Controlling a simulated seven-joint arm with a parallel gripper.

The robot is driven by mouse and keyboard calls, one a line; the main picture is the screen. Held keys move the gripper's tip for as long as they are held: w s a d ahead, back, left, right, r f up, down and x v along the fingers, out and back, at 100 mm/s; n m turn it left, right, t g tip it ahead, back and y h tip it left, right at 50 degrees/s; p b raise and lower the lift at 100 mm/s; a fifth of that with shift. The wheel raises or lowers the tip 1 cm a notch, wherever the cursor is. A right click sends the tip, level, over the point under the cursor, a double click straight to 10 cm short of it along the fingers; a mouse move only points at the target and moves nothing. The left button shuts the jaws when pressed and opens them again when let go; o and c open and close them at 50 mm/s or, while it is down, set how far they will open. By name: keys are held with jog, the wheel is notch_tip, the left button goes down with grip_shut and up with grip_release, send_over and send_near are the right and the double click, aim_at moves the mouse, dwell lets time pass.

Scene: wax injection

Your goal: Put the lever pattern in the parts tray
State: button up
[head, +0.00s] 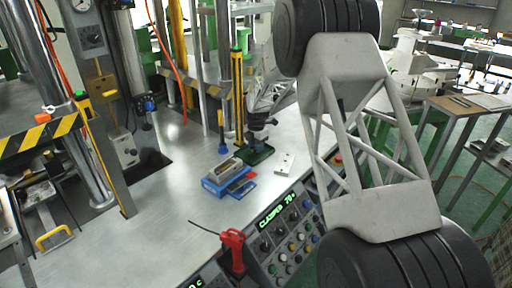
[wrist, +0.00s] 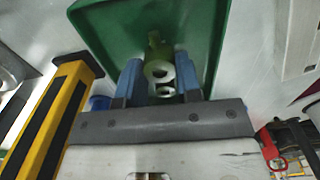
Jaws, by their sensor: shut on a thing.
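My gripper (wrist: 157,75) is shut on the lever pattern (wrist: 156,52), an olive-green piece with round, pale-rimmed holes, held between two blue fingers. The green tray (wrist: 205,25) lies beneath the fingers and the pattern in the wrist view. In the head view my gripper (head: 254,142) is low over this green tray (head: 262,156), at the middle of the bench. The pattern is too small and too covered there to make out. I cannot tell whether it touches the tray floor.
A yellow-and-black post (head: 237,95) stands close behind and left of the tray; it also shows in the wrist view (wrist: 50,120). A blue box (head: 213,187) with a grey metal block lies in front. A pale plate (head: 285,163) is at the right.

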jog(key=shift+f, duration=0.15)
jog(key=o, duration=0.9)
notch_tip(320, 180, up, 12)
jog(key=shift+r, duration=0.1)
dwell(0.6)
dwell(0.4)
dwell(0.3)
